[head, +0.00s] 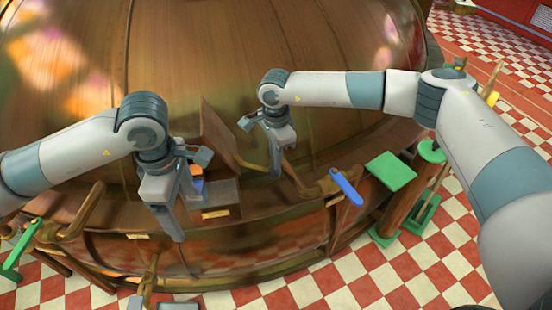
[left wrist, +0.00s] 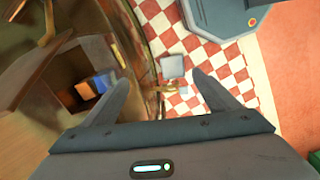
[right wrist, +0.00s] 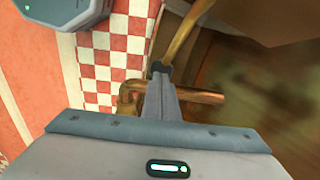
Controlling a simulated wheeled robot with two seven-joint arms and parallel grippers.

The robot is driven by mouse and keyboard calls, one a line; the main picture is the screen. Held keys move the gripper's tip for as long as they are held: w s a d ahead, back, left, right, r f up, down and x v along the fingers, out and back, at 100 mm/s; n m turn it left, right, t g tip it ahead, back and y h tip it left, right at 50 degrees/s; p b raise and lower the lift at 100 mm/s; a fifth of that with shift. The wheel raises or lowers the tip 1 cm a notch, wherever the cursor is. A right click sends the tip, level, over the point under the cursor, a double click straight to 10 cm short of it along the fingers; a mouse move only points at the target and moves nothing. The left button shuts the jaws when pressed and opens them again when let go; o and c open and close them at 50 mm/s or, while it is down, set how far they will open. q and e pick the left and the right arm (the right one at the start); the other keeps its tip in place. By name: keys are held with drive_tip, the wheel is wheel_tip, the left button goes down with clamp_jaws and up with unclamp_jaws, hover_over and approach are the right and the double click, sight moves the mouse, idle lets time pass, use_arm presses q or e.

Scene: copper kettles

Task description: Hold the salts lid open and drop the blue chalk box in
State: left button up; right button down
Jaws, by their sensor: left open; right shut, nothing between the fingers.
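The salts box (head: 222,212) is set on the front of the kettle, and its brown lid (head: 217,135) stands raised. A blue box (left wrist: 103,82), seemingly the chalk box, lies beside an orange one (left wrist: 84,90) in an open compartment in the left wrist view. In the head view my left arm partly hides them. My left gripper (head: 186,222) is open and empty, in front of the salts box. My right gripper (head: 275,175) is shut and empty, right of the lid. Its tips (right wrist: 160,68) are close to a brass rod (right wrist: 180,35); I cannot tell if they touch.
The big copper kettle (head: 300,60) fills the back. A blue-handled lever (head: 346,187) and a green plate (head: 390,171) are at the right. A green-handled valve (head: 20,250) is at the left. Red-and-white checkered floor (head: 370,280) lies in front.

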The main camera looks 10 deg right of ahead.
use_arm(q)
drive_tip(key=s, duration=0.2)
drive_tip(key=shift+s+r, duration=0.2)
drive_tip(key=shift+s, duration=0.2)
drive_tip(key=shift+r+p, duration=2.55)
use_arm(e)
wheel_tip(320, 180, up, 16)
drive_tip(key=shift+f, duration=0.1)
